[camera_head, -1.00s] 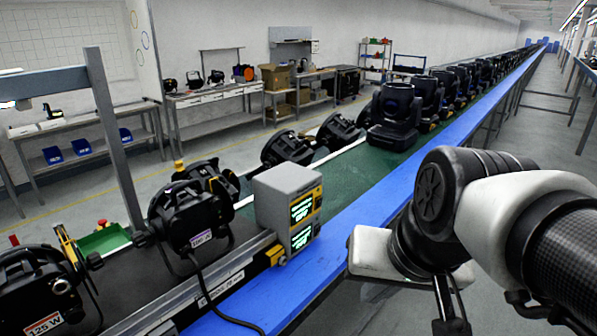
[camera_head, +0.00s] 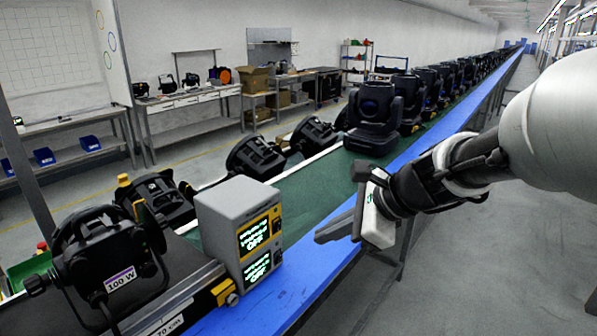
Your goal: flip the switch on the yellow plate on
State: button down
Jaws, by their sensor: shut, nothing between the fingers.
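A grey box (camera_head: 222,217) stands on the near end of the bench beside the blue rail. Its right-hand face carries a yellow plate (camera_head: 276,215) around an upper display (camera_head: 254,237) that reads OFF. A lower display (camera_head: 257,268) on the same face also reads OFF. The switch itself is too small to make out clearly. My gripper (camera_head: 322,236) is shut and empty, right of the box and above the blue rail. Its dark fingers point left toward the box's face, with a gap between. My white gripper body (camera_head: 374,219) is behind the fingers.
A black 100 W lamp (camera_head: 100,255) with a cable stands left of the box. A yellow bracket with a knob (camera_head: 231,298) sits below the box. The blue rail (camera_head: 300,290) runs away past a row of black lamps (camera_head: 376,115). The floor at right is open.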

jog(key=w+d+f+m+t+y, duration=0.1)
jog(key=w+f+m, duration=0.1)
jog(key=w+m, duration=0.4)
jog(key=shift+w+f+b, duration=0.3)
jog(key=shift+b, duration=0.15)
jog(key=shift+d, duration=0.1)
send_near(277, 226)
jog(key=x, duration=0.4)
jog(key=shift+f, duration=0.5)
jog(key=shift+w+a, duration=0.25)
jog(key=shift+a, duration=0.2)
jog(key=shift+r, duration=0.1)
